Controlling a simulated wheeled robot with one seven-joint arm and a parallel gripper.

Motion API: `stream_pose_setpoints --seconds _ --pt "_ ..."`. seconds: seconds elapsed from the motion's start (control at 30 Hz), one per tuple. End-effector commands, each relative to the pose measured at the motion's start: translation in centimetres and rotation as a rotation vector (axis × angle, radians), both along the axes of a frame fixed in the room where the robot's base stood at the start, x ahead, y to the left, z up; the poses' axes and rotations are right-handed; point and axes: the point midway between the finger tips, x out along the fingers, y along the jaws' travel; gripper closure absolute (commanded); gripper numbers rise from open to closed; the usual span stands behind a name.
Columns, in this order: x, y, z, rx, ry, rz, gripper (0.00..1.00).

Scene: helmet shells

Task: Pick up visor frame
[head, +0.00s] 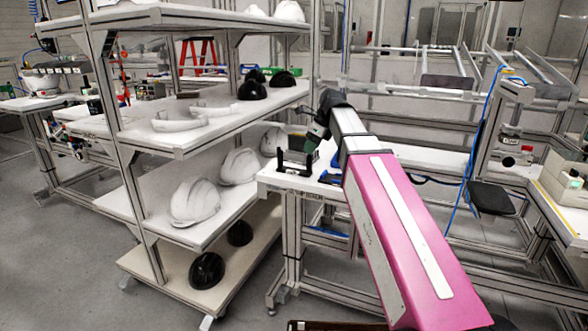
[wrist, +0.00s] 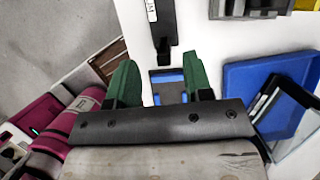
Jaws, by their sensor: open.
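No piece is clearly identifiable as the visor frame. Two white curved bands, possibly visor frames, lie on the middle shelf in the head view: one in front (head: 180,123) and one behind (head: 213,109). My gripper (head: 307,150) is over the white bench, to the right of the shelving and away from these bands. In the wrist view my gripper (wrist: 161,78) shows two green fingers spread apart. A small dark and blue piece (wrist: 168,84) lies below, between the fingers, with no visible grip on it. Its lower part is hidden by the gripper body.
A black labelled fixture (wrist: 161,25) stands on the bench ahead of the fingers. A blue tray (wrist: 240,88) lies to the right, with a dark-edged clear panel (wrist: 291,108) over it. White helmet shells (head: 195,203) and black domes (head: 206,270) fill lower shelves.

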Motion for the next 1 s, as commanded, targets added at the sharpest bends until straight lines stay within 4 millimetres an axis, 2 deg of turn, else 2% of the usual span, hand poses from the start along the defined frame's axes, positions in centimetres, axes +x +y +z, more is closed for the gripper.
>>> stream_pose_setpoints --seconds 0.23,0.53,0.8,0.87,0.93,0.97,1.0 --pt "0.3 0.4 -1.3 0.0 0.001 0.0 0.54" --pt "0.9 1.6 -4.8 0.0 0.0 0.001 0.54" --pt "0.9 1.7 -5.1 0.0 -0.002 0.001 0.54" --pt "1.0 1.7 -5.1 0.0 -0.002 0.001 0.7" --pt "1.0 1.7 -5.1 0.0 -0.002 0.001 0.93" --pt "1.0 1.7 -5.1 0.0 -0.002 0.001 1.0" --pt "1.0 1.7 -5.1 0.0 -0.002 0.001 1.0"
